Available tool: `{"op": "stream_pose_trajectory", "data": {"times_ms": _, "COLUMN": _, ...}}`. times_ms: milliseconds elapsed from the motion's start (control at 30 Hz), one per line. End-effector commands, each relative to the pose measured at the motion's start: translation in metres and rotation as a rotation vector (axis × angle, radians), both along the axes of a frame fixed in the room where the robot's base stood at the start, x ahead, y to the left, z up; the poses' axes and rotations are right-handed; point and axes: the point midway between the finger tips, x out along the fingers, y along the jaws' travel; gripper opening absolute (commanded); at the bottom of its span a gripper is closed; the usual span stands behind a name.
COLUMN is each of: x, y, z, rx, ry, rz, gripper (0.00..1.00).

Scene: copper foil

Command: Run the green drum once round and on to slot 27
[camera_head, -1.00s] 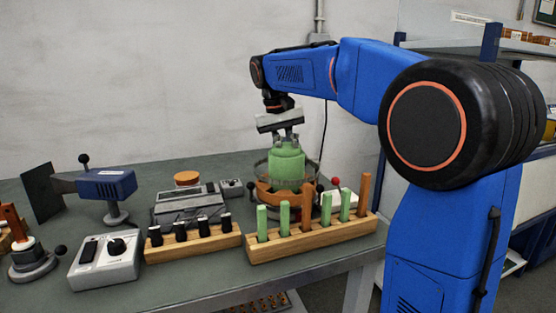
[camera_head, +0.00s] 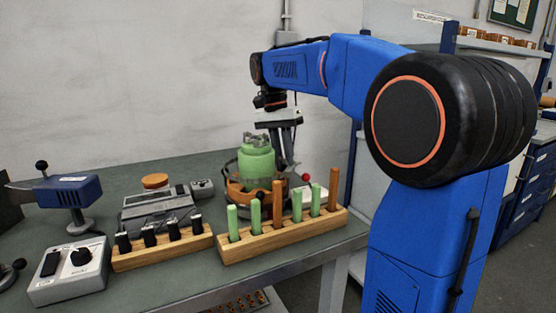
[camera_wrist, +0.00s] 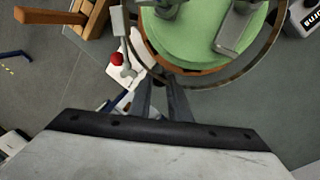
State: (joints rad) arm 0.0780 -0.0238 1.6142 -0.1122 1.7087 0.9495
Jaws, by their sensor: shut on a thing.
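The green drum (camera_head: 256,165) stands upright on the workbench, with an orange-brown base (camera_head: 250,196) under it. A dark, partly see-through ring (camera_head: 229,170) surrounds it. In the wrist view, the drum's round green top (camera_wrist: 205,45) shows raised grey parts, and the ring (camera_wrist: 262,58) curves beside it. My gripper (camera_head: 287,162) points down at the drum's right side, clear of its top. In the wrist view, its fingers (camera_wrist: 160,82) are together at the ring's outer edge, shut on what looks like the rim. The exact contact is hidden. No slot numbers are readable.
A wooden rack (camera_head: 280,236) with green and brown sticks stands in front of the drum. A red-knobbed lever (camera_wrist: 117,58) is close to my fingers. A black-knobbed rack (camera_head: 163,251), a control box (camera_head: 68,272) and a blue device (camera_head: 70,190) stand to the left.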

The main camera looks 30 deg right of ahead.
Motion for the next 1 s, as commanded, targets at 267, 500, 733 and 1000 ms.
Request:
{"op": "stream_pose_trajectory", "data": {"times_ms": 267, "x": -0.014, "y": -0.003, "z": 0.000, "rx": 0.000, "ry": -0.001, "rz": -0.148, "gripper": 0.00}}
{"op": "stream_pose_trajectory", "data": {"times_ms": 500, "x": -0.019, "y": -0.003, "z": 0.001, "rx": 0.001, "ry": -0.002, "rz": -0.203, "gripper": 0.00}}
{"op": "stream_pose_trajectory", "data": {"times_ms": 733, "x": -0.020, "y": -0.003, "z": 0.001, "rx": 0.001, "ry": -0.002, "rz": -0.213, "gripper": 0.00}}
{"op": "stream_pose_trajectory", "data": {"times_ms": 1000, "x": -0.020, "y": -0.002, "z": 0.000, "rx": 0.001, "ry": -0.001, "rz": -0.212, "gripper": 0.24}}
